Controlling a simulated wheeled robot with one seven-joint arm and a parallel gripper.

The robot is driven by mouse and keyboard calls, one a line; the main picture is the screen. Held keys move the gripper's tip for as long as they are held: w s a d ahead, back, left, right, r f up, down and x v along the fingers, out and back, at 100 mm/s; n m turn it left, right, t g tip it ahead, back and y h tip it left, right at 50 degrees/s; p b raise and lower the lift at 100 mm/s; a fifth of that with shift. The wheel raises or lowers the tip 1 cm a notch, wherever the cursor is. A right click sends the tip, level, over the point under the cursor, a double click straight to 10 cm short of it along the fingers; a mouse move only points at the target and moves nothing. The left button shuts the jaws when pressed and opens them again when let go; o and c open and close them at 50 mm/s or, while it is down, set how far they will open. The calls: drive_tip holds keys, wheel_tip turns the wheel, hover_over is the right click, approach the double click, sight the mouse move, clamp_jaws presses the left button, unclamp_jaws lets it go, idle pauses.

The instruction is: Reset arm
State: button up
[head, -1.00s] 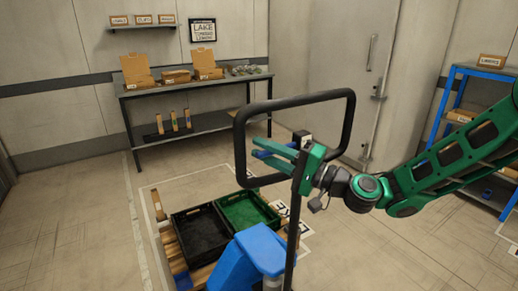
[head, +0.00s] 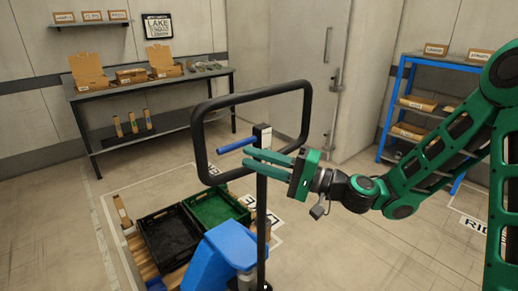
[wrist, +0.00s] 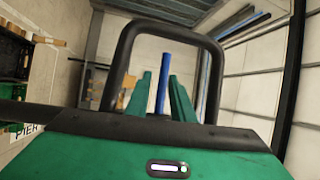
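My green gripper (head: 246,160) is at the black loop handle (head: 308,112) of the blue pallet jack (head: 235,250) in the head view. Its two fingers point left and are apart, with nothing visibly gripped. A blue rod (head: 236,146) shows just beyond and above the fingertips, near the top of the jack's black post. In the wrist view the blue rod (wrist: 161,85) appears between the two green fingers (wrist: 158,95), with gaps on both sides. The black loop (wrist: 170,30) frames them. I cannot tell whether any finger touches the handle or post.
A black crate (head: 170,240) and a green crate (head: 228,222) sit on a wooden pallet by the jack. A table (head: 140,91) with cardboard boxes stands at the back left. A blue shelf (head: 388,110) is on the right. The floor at left is open.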

drive_tip(key=s+d+f+n+g+h, duration=0.3)
drive_tip(key=d+f+n+h, duration=0.15)
drive_tip(key=f, duration=0.55)
drive_tip(key=s+d+f+h, duration=0.2)
drive_tip(key=d+f+h, duration=0.15)
drive_tip(key=d, duration=0.35)
drive_tip(key=s+d+f+h, duration=0.1)
drive_tip(key=d+f+h, duration=0.25)
drive_tip(key=d, duration=0.45)
drive_tip(key=s+d+r+m+g+h, duration=0.1)
drive_tip(key=s+d+r+m+h, duration=0.2)
drive_tip(key=d, duration=0.5)
drive_tip(key=s+d+m+h, duration=0.1)
drive_tip(key=s+d+h, duration=0.3)
drive_tip(key=d, duration=0.5)
drive_tip(key=s+d+r+m+g, duration=0.1)
drive_tip(key=s+d+r+m, duration=0.1)
drive_tip(key=s+d, duration=0.2)
drive_tip(key=s+d+r+m+g, duration=0.1)
drive_tip(key=s+d, duration=0.3)
drive_tip(key=s, duration=0.6)
drive_tip(key=shift+s+d+r+m, duration=0.2)
drive_tip(key=shift+s+r+m, duration=0.15)
drive_tip(key=shift+m, duration=0.4)
